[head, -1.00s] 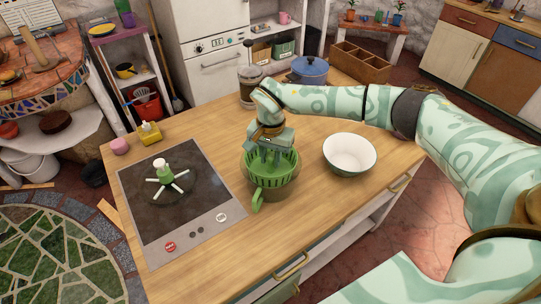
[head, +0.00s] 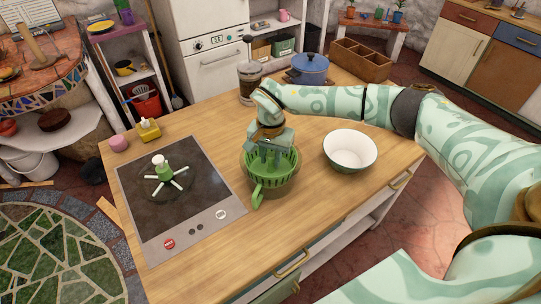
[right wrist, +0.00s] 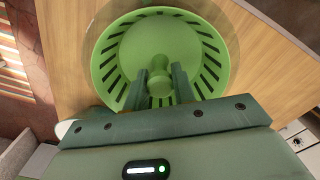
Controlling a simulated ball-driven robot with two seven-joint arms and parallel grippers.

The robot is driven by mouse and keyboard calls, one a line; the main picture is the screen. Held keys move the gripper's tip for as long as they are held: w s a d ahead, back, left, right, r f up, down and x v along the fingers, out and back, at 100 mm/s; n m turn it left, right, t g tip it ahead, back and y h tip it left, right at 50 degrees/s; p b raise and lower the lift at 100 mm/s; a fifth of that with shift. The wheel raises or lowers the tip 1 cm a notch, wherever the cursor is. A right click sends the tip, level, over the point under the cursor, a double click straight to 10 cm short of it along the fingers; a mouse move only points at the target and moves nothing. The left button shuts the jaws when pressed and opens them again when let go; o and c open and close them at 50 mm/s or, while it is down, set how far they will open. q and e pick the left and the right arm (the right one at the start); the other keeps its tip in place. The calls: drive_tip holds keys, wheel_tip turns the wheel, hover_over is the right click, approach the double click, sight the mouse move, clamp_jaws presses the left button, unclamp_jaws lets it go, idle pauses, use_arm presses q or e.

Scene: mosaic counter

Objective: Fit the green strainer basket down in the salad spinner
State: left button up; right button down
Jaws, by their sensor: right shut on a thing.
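The green strainer basket (head: 285,160) is round and slotted, with a central post. It sits within the salad spinner (head: 283,188), a see-through brownish bowl with a green handle (head: 257,198) at its front. How deep the basket sits is hard to tell. In the right wrist view the basket (right wrist: 118,48) appears from above, with the bowl (right wrist: 92,42) showing around its edge. My right gripper (head: 267,158) reaches down into the basket. In the right wrist view its fingers (right wrist: 160,82) are shut on the basket's central post. My left gripper is not in view.
A white bowl (head: 350,149) stands right of the spinner. A cooktop (head: 205,212) lies to the left, bearing a green-and-white piece with spread arms (head: 164,176). A blue pot (head: 309,68), a glass press (head: 250,82) and a wooden box (head: 360,60) stand behind. The front counter is clear.

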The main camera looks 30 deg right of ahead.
sight(270, 171)
drive_tip(key=shift+f+b, duration=1.05)
drive_tip(key=shift+f, duration=0.8)
idle(0.6)
drive_tip(key=c, duration=1.1)
unclamp_jaws()
drive_tip(key=shift+r, duration=0.1)
wheel_tip(270, 171, up, 16)
drive_tip(key=shift+r+p, duration=0.1)
drive_tip(key=shift+p, duration=0.7)
